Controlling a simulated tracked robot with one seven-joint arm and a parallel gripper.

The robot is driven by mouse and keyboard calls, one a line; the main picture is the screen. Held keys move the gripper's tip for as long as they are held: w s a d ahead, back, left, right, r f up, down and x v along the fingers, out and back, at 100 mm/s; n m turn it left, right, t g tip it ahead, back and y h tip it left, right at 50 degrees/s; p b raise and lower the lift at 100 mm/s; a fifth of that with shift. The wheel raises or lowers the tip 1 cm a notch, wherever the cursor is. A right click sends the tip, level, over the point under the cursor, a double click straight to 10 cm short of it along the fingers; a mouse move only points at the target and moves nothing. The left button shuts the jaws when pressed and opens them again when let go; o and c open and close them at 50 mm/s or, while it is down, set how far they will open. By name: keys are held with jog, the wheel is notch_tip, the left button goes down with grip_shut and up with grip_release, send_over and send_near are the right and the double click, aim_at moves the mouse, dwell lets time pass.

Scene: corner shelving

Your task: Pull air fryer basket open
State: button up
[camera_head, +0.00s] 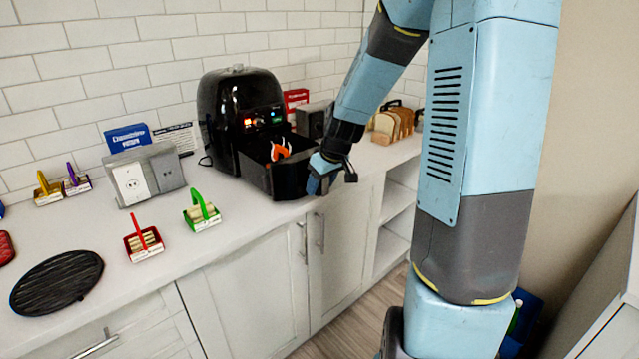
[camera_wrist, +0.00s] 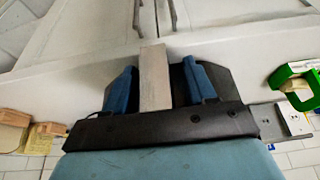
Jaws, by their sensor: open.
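The black air fryer (camera_head: 222,115) stands on the counter against the tiled wall, with small lights on its front. Its basket (camera_head: 288,179) is slid out toward the counter's front edge, and an orange-red item (camera_head: 280,149) shows in its open top. My gripper (camera_head: 322,180) is at the basket's front, low near the counter edge. In the wrist view my gripper (camera_wrist: 158,82) has its two blue fingers apart. A grey bar (camera_wrist: 155,75), seemingly the basket handle, lies between them, with dark basket behind. Whether either finger touches the bar is unclear.
A green-handled holder (camera_head: 202,212) and a red-handled holder (camera_head: 143,242) stand left of the basket. A grey box-like appliance (camera_head: 145,172) is behind them. A bread holder (camera_head: 394,122) is at the right. Cabinet doors (camera_head: 250,290) are below the counter edge.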

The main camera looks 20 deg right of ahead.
jog(key=v, duration=1.3)
jog(key=shift+s+r, duration=0.2)
jog(key=shift+r, duration=0.05)
jog(key=s+a+r+m+h, duration=0.1)
jog(key=s+a+r+m, duration=0.1)
jog(key=s, duration=0.9)
jog(key=s+a+r+m+t, duration=0.1)
jog(key=s+r, duration=0.3)
jog(key=s, duration=0.7)
jog(key=shift+s+a+m+t+h, duration=0.3)
jog(key=shift+a+m+h, duration=0.15)
jog(key=shift+m, duration=0.35)
